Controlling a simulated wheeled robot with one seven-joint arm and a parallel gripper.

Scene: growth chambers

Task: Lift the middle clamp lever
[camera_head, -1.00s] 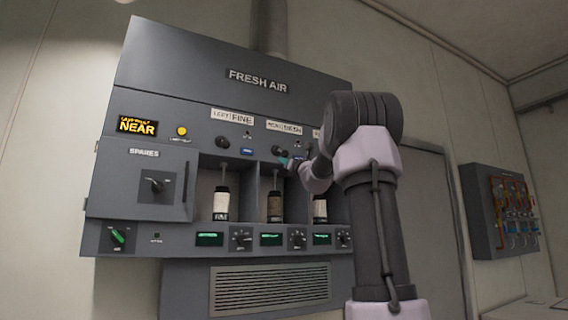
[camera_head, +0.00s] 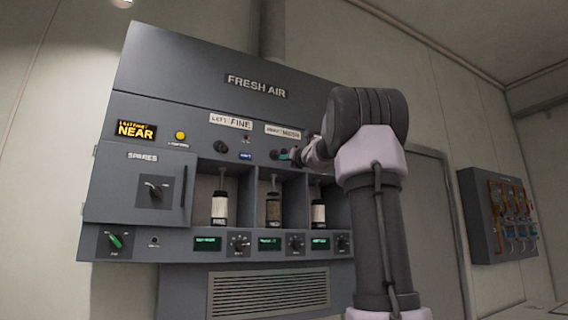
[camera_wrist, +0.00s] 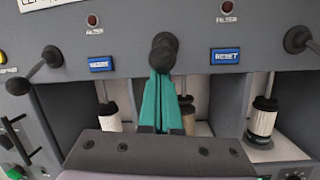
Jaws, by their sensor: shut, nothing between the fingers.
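The middle clamp lever (camera_wrist: 163,48) has a black ball knob and is seen nearly end-on on the grey panel in the wrist view. My gripper (camera_wrist: 163,70) has teal fingers pressed together, empty, with their tips right at the underside of that knob. I cannot tell whether they touch it. In the head view my gripper (camera_head: 292,155) is small at the panel, beside the dark middle lever (camera_head: 276,154). Below the lever, the middle canister (camera_head: 273,208) stands in its bay; in the wrist view my fingers and palm mostly cover that bay.
The left lever (camera_wrist: 52,57) and right lever (camera_wrist: 297,39) stick out on either side of my fingers. Blue-labelled reset buttons (camera_wrist: 225,57) sit between the levers. The spares box (camera_head: 137,185) protrudes at the panel's left. The bays below are recessed.

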